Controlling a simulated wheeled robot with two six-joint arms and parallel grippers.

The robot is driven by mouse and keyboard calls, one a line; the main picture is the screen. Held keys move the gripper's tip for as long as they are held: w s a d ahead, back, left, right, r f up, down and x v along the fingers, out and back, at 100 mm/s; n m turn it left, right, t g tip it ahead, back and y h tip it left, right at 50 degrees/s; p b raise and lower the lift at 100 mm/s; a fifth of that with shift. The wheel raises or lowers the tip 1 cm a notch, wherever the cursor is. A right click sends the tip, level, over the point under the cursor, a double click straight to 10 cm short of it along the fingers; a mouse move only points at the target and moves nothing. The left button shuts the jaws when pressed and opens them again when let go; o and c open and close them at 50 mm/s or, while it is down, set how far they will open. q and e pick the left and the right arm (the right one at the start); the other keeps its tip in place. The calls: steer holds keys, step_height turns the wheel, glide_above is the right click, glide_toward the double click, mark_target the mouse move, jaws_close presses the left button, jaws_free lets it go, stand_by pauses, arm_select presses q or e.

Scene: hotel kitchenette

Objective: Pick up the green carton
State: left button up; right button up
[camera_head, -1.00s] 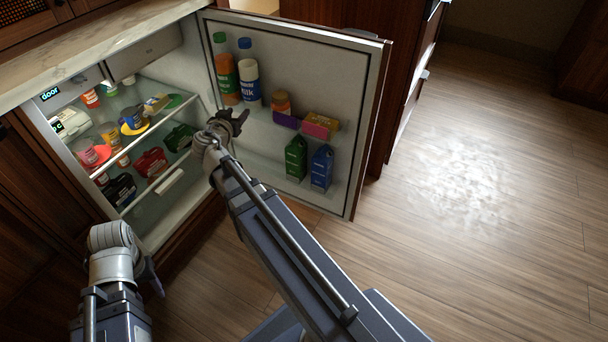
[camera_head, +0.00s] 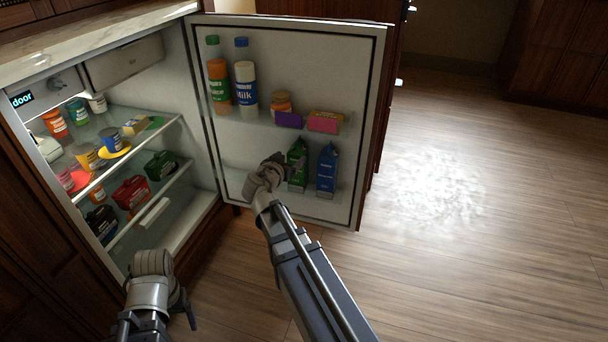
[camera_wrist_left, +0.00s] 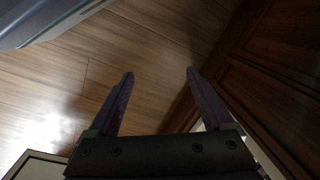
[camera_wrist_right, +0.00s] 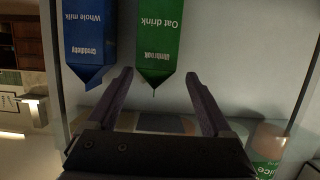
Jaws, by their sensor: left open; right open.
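The green carton (camera_head: 298,168) stands on the lower shelf of the open fridge door, partly hidden behind my right gripper (camera_head: 291,160). In the right wrist view the green carton (camera_wrist_right: 160,40) appears upside down, labelled "Oat drink". Its peaked end lies about between the fingertips of my open right gripper (camera_wrist_right: 160,74); I see no grip on it. My left gripper (camera_head: 188,308) is low at the left, away from the carton. In the left wrist view the left gripper (camera_wrist_left: 160,73) is open and empty over the floor.
A blue milk carton (camera_head: 327,170) stands close to the right of the green one. Bottles (camera_head: 218,85) and small boxes (camera_head: 324,121) fill the door shelf above. The fridge shelves (camera_head: 150,145) at left hold jars and tubs. The wooden floor (camera_head: 470,230) at right is clear.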

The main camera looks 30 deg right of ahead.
mark_target(298, 152)
arm_select(q)
steer(key=shift+o, duration=1)
steer(key=shift+f, duration=0.3)
arm_select(e)
steer(key=shift+o, duration=1)
steer(key=shift+x, duration=1)
steer(key=b+x, duration=0.2)
steer(key=x, duration=0.3)
steer(key=shift+s+d+f, duration=0.15)
steer(key=shift+s+d, duration=0.05)
steer(key=shift+d, duration=0.05)
arm_select(q)
steer(key=shift+f, duration=0.8)
arm_select(e)
jaws_close()
